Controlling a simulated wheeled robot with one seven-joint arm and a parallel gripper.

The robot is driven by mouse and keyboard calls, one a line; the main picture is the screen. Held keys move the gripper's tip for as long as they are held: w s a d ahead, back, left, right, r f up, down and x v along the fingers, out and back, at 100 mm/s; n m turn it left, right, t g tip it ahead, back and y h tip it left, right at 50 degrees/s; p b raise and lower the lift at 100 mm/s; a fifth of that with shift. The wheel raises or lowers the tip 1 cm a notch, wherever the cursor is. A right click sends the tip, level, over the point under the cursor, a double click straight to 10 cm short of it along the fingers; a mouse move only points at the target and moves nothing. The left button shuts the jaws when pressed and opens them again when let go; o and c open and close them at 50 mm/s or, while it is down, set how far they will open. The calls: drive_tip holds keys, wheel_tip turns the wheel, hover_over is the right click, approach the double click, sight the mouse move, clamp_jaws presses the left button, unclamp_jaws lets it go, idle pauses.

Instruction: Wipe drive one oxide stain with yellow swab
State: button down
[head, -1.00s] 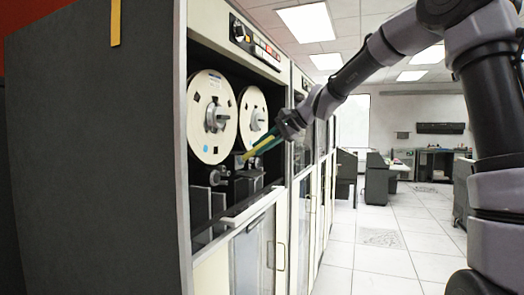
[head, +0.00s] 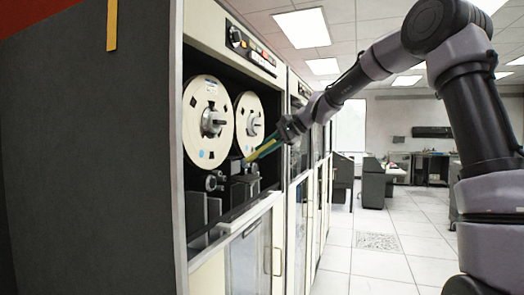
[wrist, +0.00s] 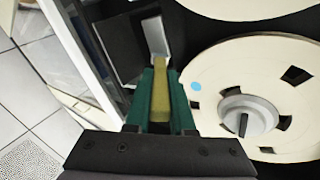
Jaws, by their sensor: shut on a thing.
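My gripper (head: 279,141) is shut on a yellow swab (head: 262,151) at the tape drive nearest me. In the wrist view, the green fingers (wrist: 160,103) clasp the yellow swab (wrist: 160,75) from both sides, and its end points at a pale metal block (wrist: 155,38). The swab's tip looks at or very near this block; I cannot tell whether they touch. The drive (head: 228,160) has two cream reels, the left reel (head: 196,142) and the right reel (head: 242,108), above the dark tape path. I cannot make out an oxide stain; the swab may hide it.
A row of similar cabinets (head: 298,215) runs back to the right. The drive's lower glass door (head: 248,258) stands below the tape path.

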drive_tip(key=s, duration=0.1)
drive_tip(key=s+a, duration=0.1)
drive_tip(key=s, duration=0.1)
drive_tip(key=s+a, duration=0.1)
drive_tip(key=s, duration=0.1)
drive_tip(key=shift+s, duration=0.15)
idle(0.6)
drive_tip(key=s+d, duration=0.2)
drive_tip(key=d, duration=0.3)
drive_tip(key=shift+d, duration=0.35)
idle(0.3)
drive_tip(key=shift+s+d, duration=0.25)
drive_tip(key=shift+d, duration=0.45)
drive_tip(key=shift+s+d, duration=0.25)
drive_tip(key=shift+d, duration=0.45)
